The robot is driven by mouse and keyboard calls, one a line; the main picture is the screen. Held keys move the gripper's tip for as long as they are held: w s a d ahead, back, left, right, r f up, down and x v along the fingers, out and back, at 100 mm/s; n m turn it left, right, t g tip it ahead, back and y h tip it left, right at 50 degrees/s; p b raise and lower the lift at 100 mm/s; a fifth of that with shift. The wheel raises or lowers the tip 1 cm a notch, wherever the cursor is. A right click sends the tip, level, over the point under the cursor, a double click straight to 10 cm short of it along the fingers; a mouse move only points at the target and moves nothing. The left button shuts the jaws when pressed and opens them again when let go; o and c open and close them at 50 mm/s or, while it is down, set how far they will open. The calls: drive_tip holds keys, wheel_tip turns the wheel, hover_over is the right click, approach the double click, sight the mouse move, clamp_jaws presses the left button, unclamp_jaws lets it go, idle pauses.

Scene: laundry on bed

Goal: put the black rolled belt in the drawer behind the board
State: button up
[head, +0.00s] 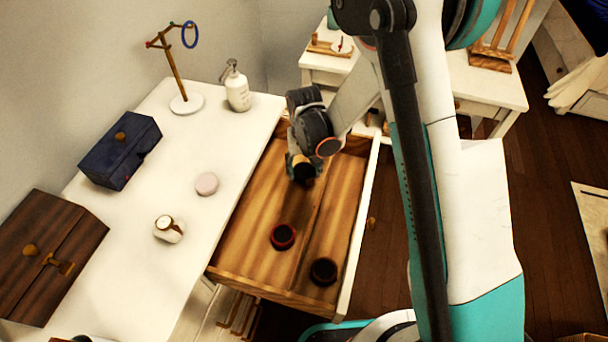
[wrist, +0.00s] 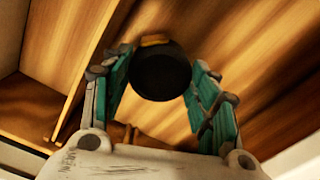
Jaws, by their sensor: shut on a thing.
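My gripper (head: 302,168) is shut on the black rolled belt (wrist: 160,76), a dark round coil with a tan buckle (wrist: 155,40). In the wrist view the belt sits between the teal finger pads. In the head view the belt shows as a dark shape (head: 304,178) under the fingers, over the far part of the open drawer (head: 239,279). A thin board (head: 319,212) runs lengthwise through the wooden drawer. I cannot tell whether the belt touches the drawer floor.
A dark red roll (head: 283,236) and a dark brown roll (head: 323,271) lie in the drawer's near part. The white top (head: 205,130) holds a navy box (head: 120,150), a brown box (head: 45,255), a pink disc (head: 206,184), a watch on a cushion (head: 168,228) and a pump bottle (head: 237,92).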

sight(304, 170)
drive_tip(key=shift+f+b, duration=0.4)
drive_tip(key=shift+f, duration=1.2)
drive_tip(key=shift+f, duration=0.2)
drive_tip(key=o, duration=0.9)
drive_tip(key=shift+r, duration=0.1)
